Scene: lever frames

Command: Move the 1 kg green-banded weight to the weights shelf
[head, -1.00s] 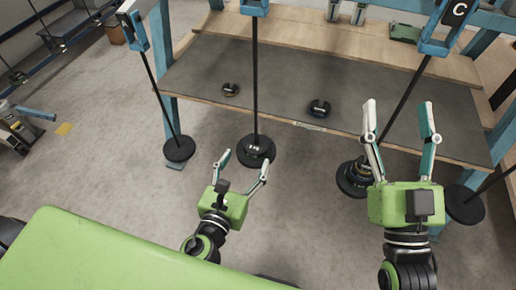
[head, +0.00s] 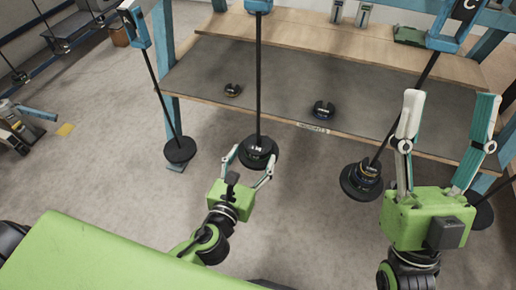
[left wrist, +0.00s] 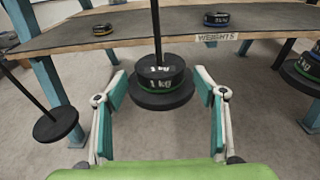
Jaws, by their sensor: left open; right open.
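The black 1 kg weight with a green band (left wrist: 162,84) sits on the base plate of the middle hanging rod; another black disc marked 1 kg (left wrist: 160,67) lies on top of it. The same stack (head: 258,148) shows in the head view. My left gripper (head: 251,160) is open, its fingers at either side of the stack's near side; in the left wrist view a gap shows between each finger and the weights. My right gripper (head: 449,98) is open and empty, in front of the right part of the bench. The weights shelf (head: 270,90) is a dark surface labelled WEIGHTS (left wrist: 218,36).
On the shelf lie a yellow-banded disc (head: 232,90) and a blue-banded disc (head: 323,109), with bare room between. A left rod has an empty plate (head: 180,150). A right rod holds several stacked discs (head: 365,175). The middle rod (head: 259,75) rises in front of the shelf.

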